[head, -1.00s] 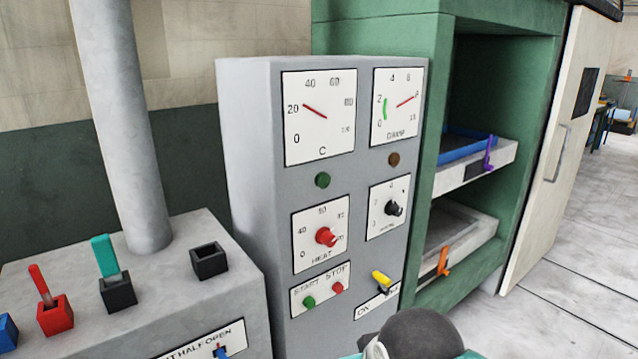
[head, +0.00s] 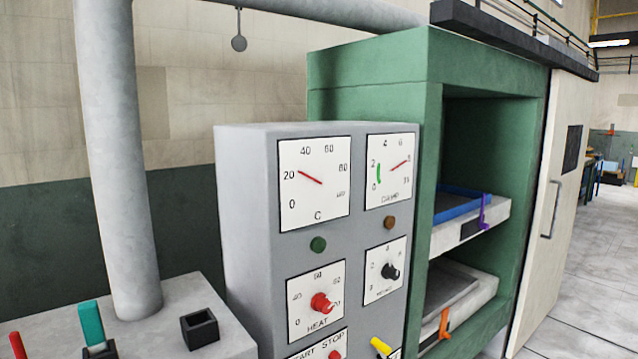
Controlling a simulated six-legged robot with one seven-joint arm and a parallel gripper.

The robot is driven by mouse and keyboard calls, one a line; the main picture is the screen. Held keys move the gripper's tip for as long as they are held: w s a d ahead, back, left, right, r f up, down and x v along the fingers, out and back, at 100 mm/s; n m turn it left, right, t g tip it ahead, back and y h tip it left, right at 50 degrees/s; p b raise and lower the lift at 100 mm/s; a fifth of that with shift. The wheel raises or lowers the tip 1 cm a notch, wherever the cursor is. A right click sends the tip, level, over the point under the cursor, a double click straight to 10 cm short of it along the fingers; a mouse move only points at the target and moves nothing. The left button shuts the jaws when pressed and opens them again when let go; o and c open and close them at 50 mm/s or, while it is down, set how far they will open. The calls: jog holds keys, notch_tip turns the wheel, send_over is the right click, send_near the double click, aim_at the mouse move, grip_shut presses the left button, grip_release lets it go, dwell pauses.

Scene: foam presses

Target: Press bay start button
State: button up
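A grey control cabinet (head: 245,200) stands in the middle of the head view. Its lower panel (head: 310,349) is labelled START and STOP and is cut by the bottom edge. The red stop button (head: 335,354) just shows at that edge; the green start button is out of the picture. Above are a red HEAT knob (head: 321,303), a black knob (head: 390,271), a green lamp (head: 318,244) and a brown lamp (head: 389,222). A yellow lever (head: 381,346) is at lower right. My gripper is not in view.
A green press bay (head: 432,100) with two shelves stands right of the cabinet. A purple handle (head: 484,212) and an orange handle (head: 444,323) stick out from the shelves. A pale sliding door (head: 545,220) is beside it. A grey console (head: 240,340) with a post (head: 115,150) stands at left.

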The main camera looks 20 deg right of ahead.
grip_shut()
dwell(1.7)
